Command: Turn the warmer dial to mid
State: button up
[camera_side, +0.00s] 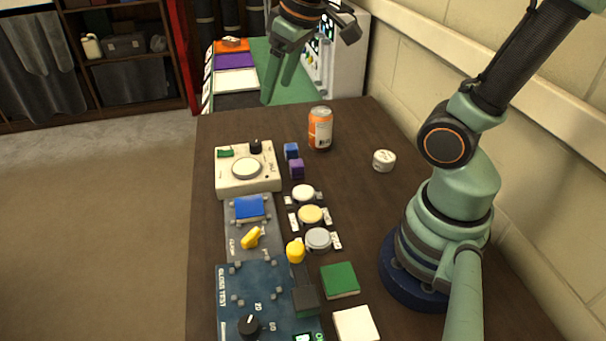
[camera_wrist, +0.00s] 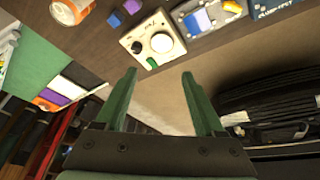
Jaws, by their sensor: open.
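The warmer (camera_side: 232,184) is a cream box at the far left of the dark table, with a round white plate (camera_side: 246,168) on top. Its black dial (camera_side: 255,147) stands at the back right corner, and a green switch (camera_side: 225,153) is at the back left. In the wrist view the warmer (camera_wrist: 148,27) is near the top, with the dial (camera_wrist: 137,47) left of the plate; the dial's setting is too small to read. My gripper (camera_side: 279,94) is open and empty, raised in the air beyond the warmer. Its fingers (camera_wrist: 160,73) are apart in the wrist view, touching nothing.
An orange can (camera_side: 320,129) stands right of the warmer, with blue (camera_side: 291,151) and purple (camera_side: 297,169) cubes between. A white round tin (camera_side: 384,160) is farther right. A panel with a blue block (camera_side: 249,208) and a yellow knob (camera_side: 252,238) adjoins the warmer's front.

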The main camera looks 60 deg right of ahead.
jog(key=w+d+f+n+g, duration=0.2)
jog(key=w+d, duration=0.1)
jog(key=w, duration=0.4)
jog(key=n+g, duration=0.1)
jog(key=g, duration=0.1)
send_over(255, 143)
notch_tip(255, 143, down, 7)
notch_tip(255, 143, down, 12)
jog(key=shift+d+r, duration=0.1)
grip_shut()
